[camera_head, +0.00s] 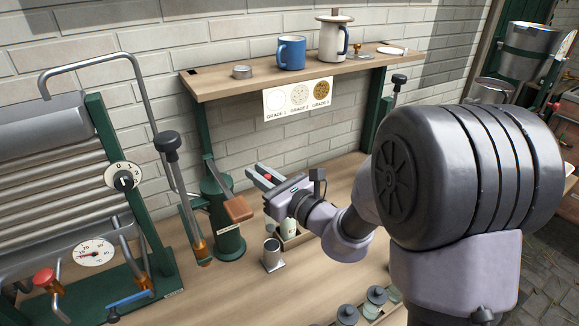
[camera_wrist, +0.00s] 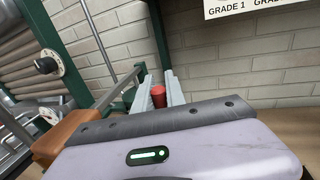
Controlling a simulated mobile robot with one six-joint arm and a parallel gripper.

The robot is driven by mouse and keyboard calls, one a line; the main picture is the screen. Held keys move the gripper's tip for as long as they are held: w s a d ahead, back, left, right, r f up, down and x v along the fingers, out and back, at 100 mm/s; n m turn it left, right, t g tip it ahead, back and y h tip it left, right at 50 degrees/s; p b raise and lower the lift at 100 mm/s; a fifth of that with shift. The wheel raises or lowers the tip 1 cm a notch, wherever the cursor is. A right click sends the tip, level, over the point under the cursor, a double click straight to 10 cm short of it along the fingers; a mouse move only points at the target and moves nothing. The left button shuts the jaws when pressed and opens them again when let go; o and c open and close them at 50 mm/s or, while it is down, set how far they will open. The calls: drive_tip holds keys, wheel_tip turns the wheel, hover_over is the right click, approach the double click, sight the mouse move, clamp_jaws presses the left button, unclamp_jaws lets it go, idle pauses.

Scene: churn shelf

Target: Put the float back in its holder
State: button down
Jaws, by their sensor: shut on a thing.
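My gripper (camera_head: 264,177) is above the workbench, beside the green hand-pump-like stand, with its fingers pointing left and toward the wall. It is shut on a small red-ended piece, seemingly the float (camera_wrist: 158,96), which shows between the two grey fingers in the wrist view. Only its red end is clear; the rest is hidden by the fingers. A small open metal cylinder on a base (camera_head: 272,254) stands on the bench below my gripper. A wooden box (camera_head: 294,242) with a pale bottle is behind my arm. I cannot tell which is the float's holder.
A green stand with a wooden-ended lever (camera_head: 230,240) is close left of my gripper. A shelf (camera_head: 300,72) with a blue mug (camera_head: 291,52) and a jug (camera_head: 333,40) is above. Jars stand in a rack at the front right. Bench space in front of the cylinder is clear.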

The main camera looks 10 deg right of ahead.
wheel_tip(320, 180, down, 12)
drive_tip(key=b, duration=0.9)
drive_tip(key=shift+f, duration=0.2)
drive_tip(key=c, duration=1.3)
unclamp_jaws()
